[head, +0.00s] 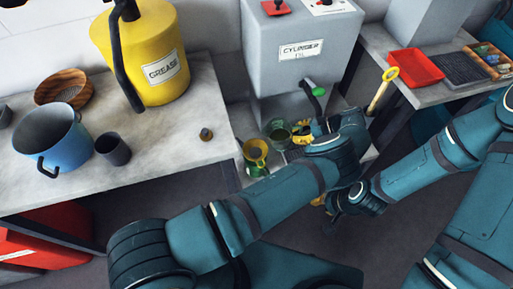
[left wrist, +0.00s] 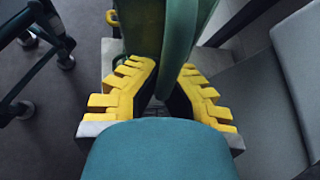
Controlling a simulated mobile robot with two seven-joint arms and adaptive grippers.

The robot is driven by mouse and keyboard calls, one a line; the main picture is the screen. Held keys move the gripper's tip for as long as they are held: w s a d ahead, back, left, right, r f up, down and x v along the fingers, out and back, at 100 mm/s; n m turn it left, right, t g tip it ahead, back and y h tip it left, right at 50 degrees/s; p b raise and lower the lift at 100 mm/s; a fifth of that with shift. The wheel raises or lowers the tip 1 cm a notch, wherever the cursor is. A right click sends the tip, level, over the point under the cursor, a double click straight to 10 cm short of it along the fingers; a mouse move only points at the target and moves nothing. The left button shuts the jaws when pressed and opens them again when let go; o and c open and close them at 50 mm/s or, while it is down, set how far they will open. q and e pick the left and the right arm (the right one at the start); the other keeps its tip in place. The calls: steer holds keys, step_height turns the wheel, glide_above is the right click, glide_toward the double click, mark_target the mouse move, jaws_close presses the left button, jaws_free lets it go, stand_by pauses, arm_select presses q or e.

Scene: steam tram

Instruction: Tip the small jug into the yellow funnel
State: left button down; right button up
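The small green jug (head: 278,137) is in the head view, just right of the yellow funnel (head: 255,149), with its open top facing up; I see no clear tilt. The funnel sits low beside the worktop, over a green container (head: 255,169). My left gripper (head: 303,131) is at the jug's right side. In the left wrist view, the yellow fingers of my left gripper (left wrist: 164,85) close around the green handle of the jug (left wrist: 143,30). My right gripper (head: 330,203) hangs lower, away from the jug; its fingers are mostly hidden.
A grey cylinder oil tank (head: 300,55) with a green-handled tap (head: 318,91) stands behind the jug. The left worktop (head: 180,143) holds a yellow grease can (head: 150,45), a blue pot (head: 62,140) and a dark cup (head: 113,149). A red tray (head: 414,67) lies at right.

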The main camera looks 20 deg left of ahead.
mark_target(288, 134)
arm_select(q)
steer(key=shift+w+a+f, duration=0.1)
stand_by(0.5)
steer(key=shift+w+a+f, duration=0.2)
steer(key=shift+w+f, duration=0.2)
steer(key=shift+w, duration=0.05)
steer(key=shift+w+a+f, duration=0.2)
steer(key=shift+w+f, duration=0.15)
steer(key=shift+w, duration=0.1)
steer(key=shift+w+a, duration=0.1)
steer(key=shift+a, duration=0.1)
stand_by(0.5)
steer(key=shift+f, duration=0.15)
steer(key=shift+w+d+f+t+h, duration=0.15)
steer(key=shift+f+t+h, duration=0.25)
steer(key=shift+f, duration=0.55)
stand_by(0.5)
